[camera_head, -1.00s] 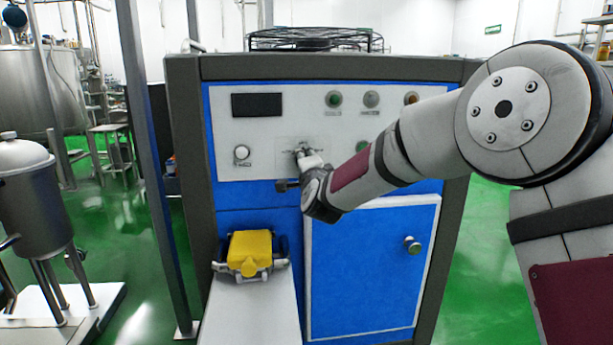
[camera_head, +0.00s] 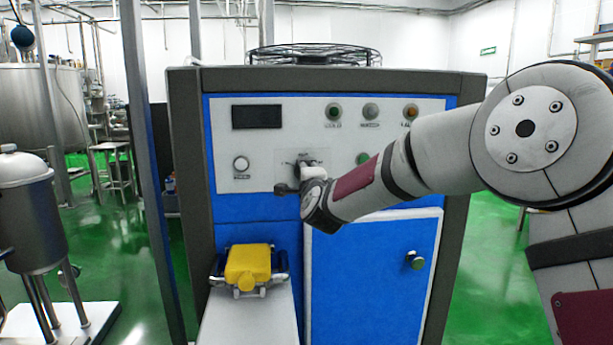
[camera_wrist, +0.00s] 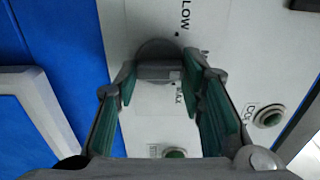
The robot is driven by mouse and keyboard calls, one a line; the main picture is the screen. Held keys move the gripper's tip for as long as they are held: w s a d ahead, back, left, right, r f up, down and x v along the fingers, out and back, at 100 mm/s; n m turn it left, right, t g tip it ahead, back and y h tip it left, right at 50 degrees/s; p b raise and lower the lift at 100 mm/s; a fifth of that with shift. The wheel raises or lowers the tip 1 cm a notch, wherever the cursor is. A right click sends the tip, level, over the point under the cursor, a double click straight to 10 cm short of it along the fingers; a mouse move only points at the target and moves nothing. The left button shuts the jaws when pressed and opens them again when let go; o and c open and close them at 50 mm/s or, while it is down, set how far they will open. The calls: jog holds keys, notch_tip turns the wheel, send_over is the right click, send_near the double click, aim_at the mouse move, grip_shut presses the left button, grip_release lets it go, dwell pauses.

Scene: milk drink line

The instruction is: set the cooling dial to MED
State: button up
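The cooling dial (camera_wrist: 158,50) is a dark grey round knob with a raised grip bar, on the white panel in the wrist view. LOW is printed above it, MAX below it, and a partly hidden label starting with M to its right. Which mark the dial points at is not clear. My gripper (camera_wrist: 160,72) has its two green-padded fingers apart, one on each side of the grip bar; whether they touch it is unclear. In the head view my gripper (camera_head: 309,168) reaches the panel and largely covers the dial.
The panel holds a dark display (camera_head: 257,117), a white button (camera_head: 240,163) and several coloured buttons. A yellow-topped item (camera_head: 248,266) sits on a white surface lower left. A blue door (camera_head: 365,275) is below my wrist. A post (camera_head: 145,150) stands left.

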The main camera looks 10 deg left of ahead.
jog(key=o, duration=0.3)
jog(key=v, duration=1.2)
